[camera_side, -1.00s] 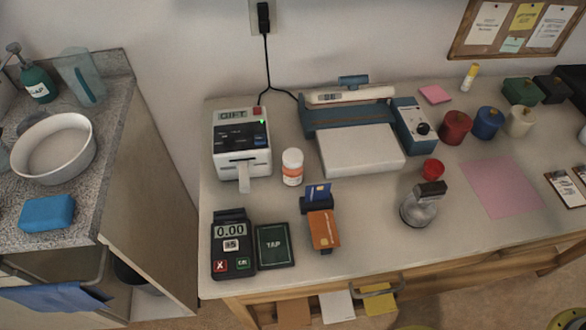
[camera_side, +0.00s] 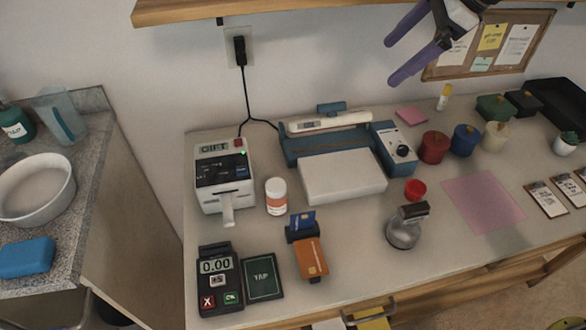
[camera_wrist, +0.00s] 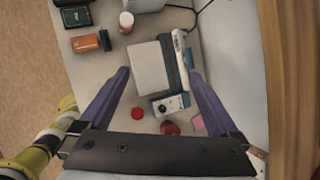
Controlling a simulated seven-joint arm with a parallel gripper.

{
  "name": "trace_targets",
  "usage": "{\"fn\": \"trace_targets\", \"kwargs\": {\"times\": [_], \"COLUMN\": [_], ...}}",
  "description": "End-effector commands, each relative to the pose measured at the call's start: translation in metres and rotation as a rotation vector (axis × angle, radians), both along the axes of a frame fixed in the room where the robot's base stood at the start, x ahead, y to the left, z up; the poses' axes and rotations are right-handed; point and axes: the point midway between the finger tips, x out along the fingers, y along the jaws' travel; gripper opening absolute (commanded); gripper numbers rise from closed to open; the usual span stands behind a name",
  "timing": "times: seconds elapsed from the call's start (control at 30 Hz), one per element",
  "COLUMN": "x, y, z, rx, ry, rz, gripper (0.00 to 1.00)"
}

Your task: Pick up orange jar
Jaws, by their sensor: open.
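The orange jar (camera_side: 276,204) is a small white-capped bottle with an orange and white label. It stands upright on the counter just right of the white label printer, and it also shows at the top of the wrist view (camera_wrist: 126,26). My gripper (camera_side: 392,62) has two purple fingers and hangs high at the upper right, well above the counter and away from the jar. In the wrist view my gripper (camera_wrist: 159,73) is spread wide with nothing held between its fingers.
The printer (camera_side: 225,180) stands left of the jar, the white and blue sealing machine (camera_side: 343,177) right of it. A card holder (camera_side: 309,256) and card terminal (camera_side: 217,280) lie in front. Red (camera_side: 434,147) and blue lidded jars stand farther right. A wooden shelf (camera_side: 300,8) overhangs the back.

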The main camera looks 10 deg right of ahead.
Motion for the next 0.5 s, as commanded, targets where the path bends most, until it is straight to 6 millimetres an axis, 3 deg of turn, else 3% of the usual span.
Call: {"fn": "trace_targets", "kwargs": {"times": [0.1,0.3,0.5], "x": [0.024,0.036,0.023], "y": [0.05,0.117,0.147], "z": [-0.042,-0.12,-0.178], "rx": [0.03,0.013,-0.033], "ry": [0.089,0.192,0.269], "rz": [-0.01,0.054,0.104], "gripper": [0.97,0.97,0.97]}}
